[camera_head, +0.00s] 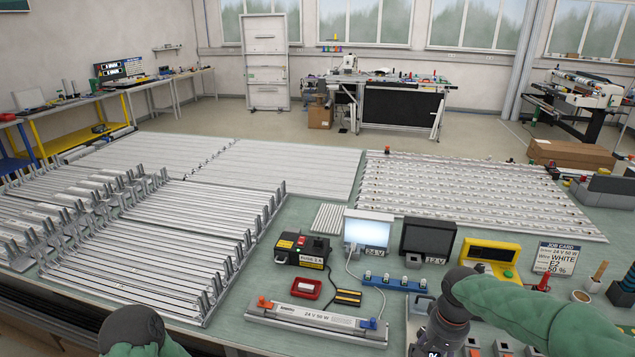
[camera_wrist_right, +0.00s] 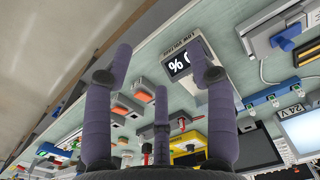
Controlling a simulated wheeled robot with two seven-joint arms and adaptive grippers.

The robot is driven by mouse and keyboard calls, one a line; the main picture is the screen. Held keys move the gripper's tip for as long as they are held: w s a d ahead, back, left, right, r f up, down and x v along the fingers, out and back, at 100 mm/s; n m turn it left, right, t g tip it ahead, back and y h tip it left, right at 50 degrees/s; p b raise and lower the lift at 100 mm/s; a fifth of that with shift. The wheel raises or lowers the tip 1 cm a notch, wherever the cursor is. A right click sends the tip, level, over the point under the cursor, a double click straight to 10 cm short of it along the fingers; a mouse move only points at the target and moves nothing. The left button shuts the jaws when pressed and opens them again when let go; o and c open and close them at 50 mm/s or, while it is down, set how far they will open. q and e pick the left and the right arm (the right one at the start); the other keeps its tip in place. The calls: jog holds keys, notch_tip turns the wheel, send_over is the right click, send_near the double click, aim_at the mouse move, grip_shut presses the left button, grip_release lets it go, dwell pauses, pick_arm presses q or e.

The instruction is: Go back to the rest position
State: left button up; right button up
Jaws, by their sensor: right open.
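My right arm comes in from the right in the head view, over the front right of the bench. Its gripper (camera_head: 432,340) points down at the bottom edge and is partly cut off. In the right wrist view its purple-grey fingers (camera_wrist_right: 160,62) are spread apart with nothing between them. Of my left arm only a dark rounded joint and green sleeve show at the bottom left of the head view; its gripper is out of the picture. An aluminium bar labelled 24 V 50 W (camera_head: 315,320) lies on the bench, clear of both arms.
Lit 24 V screen (camera_head: 368,229), dark 12 V screen (camera_head: 428,236), yellow meter (camera_head: 489,254) and job card (camera_head: 556,258) stand behind my right arm. A black-yellow box (camera_head: 302,250) and red tray (camera_head: 306,288) lie left. Aluminium frames (camera_head: 150,270) fill the left side.

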jog(key=s+a+f+n+y, duration=0.15)
jog(key=a+f, duration=0.35)
jog(key=f, duration=0.5)
jog(key=s+a+f+y, duration=0.2)
jog(key=a+f, duration=0.4)
jog(key=f, duration=0.3)
jog(key=s+a+f, duration=0.6)
jog(key=s+f, duration=0.6)
jog(key=shift+s+a, duration=0.2)
jog(key=shift+s, duration=0.2)
